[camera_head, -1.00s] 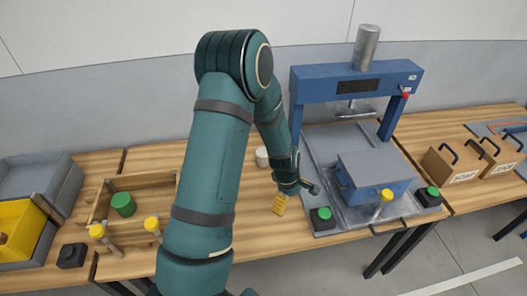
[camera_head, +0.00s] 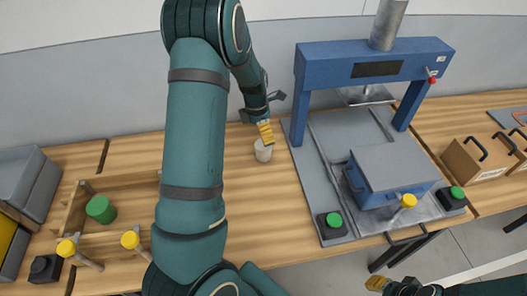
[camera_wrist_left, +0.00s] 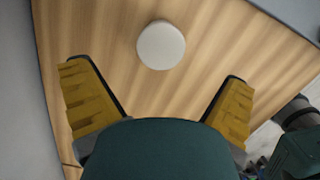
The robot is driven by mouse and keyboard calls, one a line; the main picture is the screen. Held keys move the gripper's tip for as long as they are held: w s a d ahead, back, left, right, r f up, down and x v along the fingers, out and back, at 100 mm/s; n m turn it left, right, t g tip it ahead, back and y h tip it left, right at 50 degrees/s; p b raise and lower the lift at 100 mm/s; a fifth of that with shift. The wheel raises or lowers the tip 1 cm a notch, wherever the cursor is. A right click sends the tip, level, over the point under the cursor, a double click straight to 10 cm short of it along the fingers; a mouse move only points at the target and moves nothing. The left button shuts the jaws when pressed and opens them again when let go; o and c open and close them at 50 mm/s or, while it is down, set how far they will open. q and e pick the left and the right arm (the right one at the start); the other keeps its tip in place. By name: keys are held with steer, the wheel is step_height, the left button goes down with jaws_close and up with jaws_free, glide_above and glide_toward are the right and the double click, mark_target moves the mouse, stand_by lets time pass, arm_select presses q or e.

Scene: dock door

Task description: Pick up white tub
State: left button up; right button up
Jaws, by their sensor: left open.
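The white tub (camera_head: 263,153) stands on the wooden table to the left of the blue press, in the head view. In the left wrist view its round white top (camera_wrist_left: 161,45) lies ahead of the fingers, near the top middle. My left gripper (camera_head: 266,132) is open and empty, with its yellow fingers just above the tub and overlapping its upper edge in the head view. In the wrist view the two fingers (camera_wrist_left: 158,75) are spread wide, apart from the tub. My right gripper (camera_head: 378,284) shows only partly at the bottom edge; its jaw opening is unclear.
The blue press (camera_head: 373,66) stands right of the tub, with a blue box (camera_head: 392,170) on its grey plate. A wooden tray (camera_head: 98,183) with a green cylinder (camera_head: 100,209) lies left. Bare table surrounds the tub.

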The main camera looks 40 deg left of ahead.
mark_target(264, 148)
arm_select(q)
steer(key=f, duration=0.3)
steer(key=shift+w+f, duration=0.15)
steer(key=shift+w, duration=0.05)
steer(key=shift+d+f+b, duration=0.2)
steer(key=shift+f+b, duration=0.6)
steer(key=shift+f, duration=1.95)
steer(key=shift+w+r, duration=0.1)
steer(key=c, duration=1.3)
